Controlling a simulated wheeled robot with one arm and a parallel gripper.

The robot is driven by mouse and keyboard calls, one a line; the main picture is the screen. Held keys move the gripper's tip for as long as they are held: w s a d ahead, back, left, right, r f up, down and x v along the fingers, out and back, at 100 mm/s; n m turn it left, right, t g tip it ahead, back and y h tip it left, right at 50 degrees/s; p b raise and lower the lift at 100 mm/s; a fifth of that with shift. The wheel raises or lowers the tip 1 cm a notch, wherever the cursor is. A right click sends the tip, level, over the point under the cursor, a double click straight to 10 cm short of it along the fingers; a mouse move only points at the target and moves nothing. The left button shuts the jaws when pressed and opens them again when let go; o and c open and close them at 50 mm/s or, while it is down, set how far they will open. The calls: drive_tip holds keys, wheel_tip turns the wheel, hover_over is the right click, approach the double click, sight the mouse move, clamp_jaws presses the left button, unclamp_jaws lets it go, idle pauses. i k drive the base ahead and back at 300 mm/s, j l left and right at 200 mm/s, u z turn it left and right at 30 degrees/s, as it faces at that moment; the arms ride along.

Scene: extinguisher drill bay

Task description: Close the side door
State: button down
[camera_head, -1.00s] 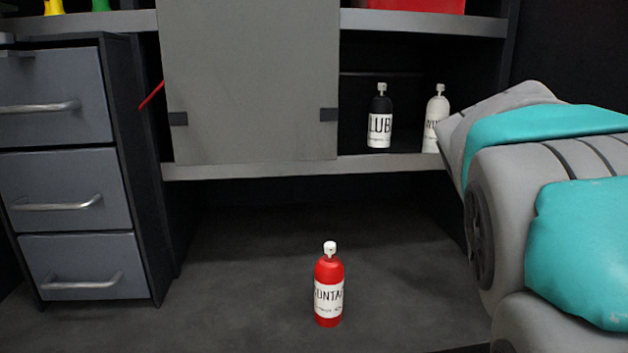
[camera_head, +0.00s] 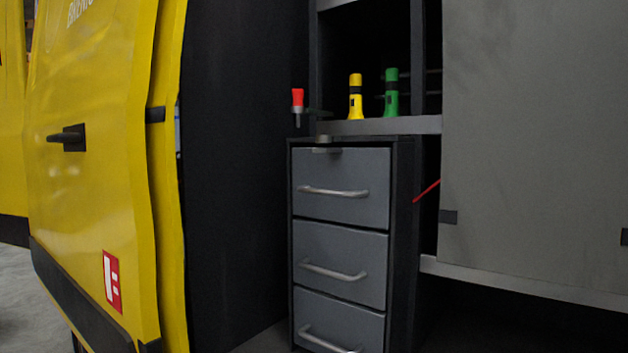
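The yellow side door (camera_head: 95,190) fills the left of the view. It has a black handle (camera_head: 68,138), a red and white label low down and a dark strip along its lower part. The door stands to the left of the dark interior opening, so the drawers and shelves inside are in plain view. My gripper does not show in this view.
A grey drawer unit (camera_head: 340,235) with shut drawers stands inside. A yellow torch (camera_head: 356,98), a green torch (camera_head: 391,94) and a red-topped item (camera_head: 297,100) are above it. A grey panel (camera_head: 540,140) covers the right. Grey floor (camera_head: 45,305) shows at lower left.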

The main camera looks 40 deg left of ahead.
sight(92, 246)
drive_tip(key=u, duration=2.8)
drive_tip(key=i+j+u, duration=0.45)
drive_tip(key=i+u, duration=0.2)
drive_tip(key=i+j+u, duration=0.35)
drive_tip(key=i+u, duration=0.35)
drive_tip(key=i, duration=0.15)
drive_tip(key=i+u, duration=0.35)
drive_tip(key=i+z, duration=0.2)
drive_tip(key=i, duration=0.3)
drive_tip(key=i+z, duration=0.2)
drive_tip(key=i, duration=0.25)
drive_tip(key=i+z, duration=0.15)
drive_tip(key=i, duration=0.35)
drive_tip(key=i+j+z, duration=0.2)
drive_tip(key=i, duration=0.25)
drive_tip(key=i+j+z, duration=0.2)
drive_tip(key=i, duration=0.25)
